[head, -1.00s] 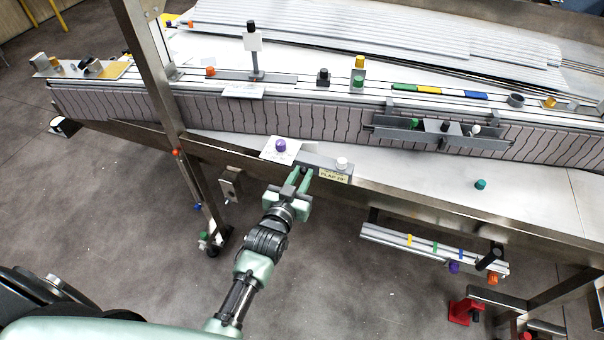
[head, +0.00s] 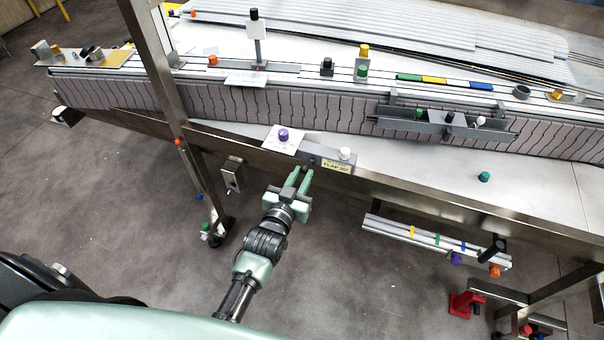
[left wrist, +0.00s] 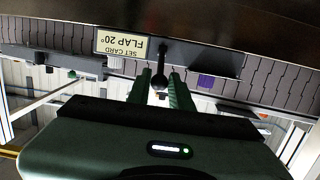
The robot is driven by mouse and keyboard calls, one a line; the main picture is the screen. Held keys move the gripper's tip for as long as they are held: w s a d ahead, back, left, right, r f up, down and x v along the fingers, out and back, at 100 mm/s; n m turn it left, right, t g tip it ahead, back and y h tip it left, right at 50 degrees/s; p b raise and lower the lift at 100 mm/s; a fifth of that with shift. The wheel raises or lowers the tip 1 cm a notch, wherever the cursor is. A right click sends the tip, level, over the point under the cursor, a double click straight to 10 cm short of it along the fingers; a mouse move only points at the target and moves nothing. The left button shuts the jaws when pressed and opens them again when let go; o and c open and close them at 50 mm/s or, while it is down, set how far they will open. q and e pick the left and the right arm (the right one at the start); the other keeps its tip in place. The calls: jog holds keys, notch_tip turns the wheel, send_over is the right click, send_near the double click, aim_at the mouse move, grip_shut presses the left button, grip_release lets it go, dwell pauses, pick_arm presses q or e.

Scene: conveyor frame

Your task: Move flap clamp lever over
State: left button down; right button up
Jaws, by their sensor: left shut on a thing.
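The flap clamp is a grey bracket (head: 318,157) on the front edge of the conveyor frame, with a "FLAP 20°" set card (head: 337,166), which shows upside down in the left wrist view (left wrist: 134,43). Its dark lever with a round knob (left wrist: 160,81) sits between the fingers in that view. My left gripper (head: 303,176) comes up from below and is shut on the lever. In the head view the fingers mostly hide the lever. A white knob (head: 345,153) is right of the lever, a purple knob (head: 283,134) on a white plate is to its left. My right gripper is out of view.
A steel post (head: 160,70) stands left of the left arm. The frame's front rail (head: 420,190) runs just beyond the gripper. A lower rail with coloured marks (head: 425,240) hangs at the right. The floor around the left forearm is clear.

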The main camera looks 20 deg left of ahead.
pick_arm(q)
jog(key=shift+s+f, duration=0.4)
jog(key=shift+f, duration=0.45)
jog(key=shift+s+f+b, duration=0.25)
jog(key=shift+f+b, duration=0.65)
jog(key=shift+f, duration=0.25)
jog(key=c, duration=1.2)
grip_release()
jog(key=shift+r, duration=0.15)
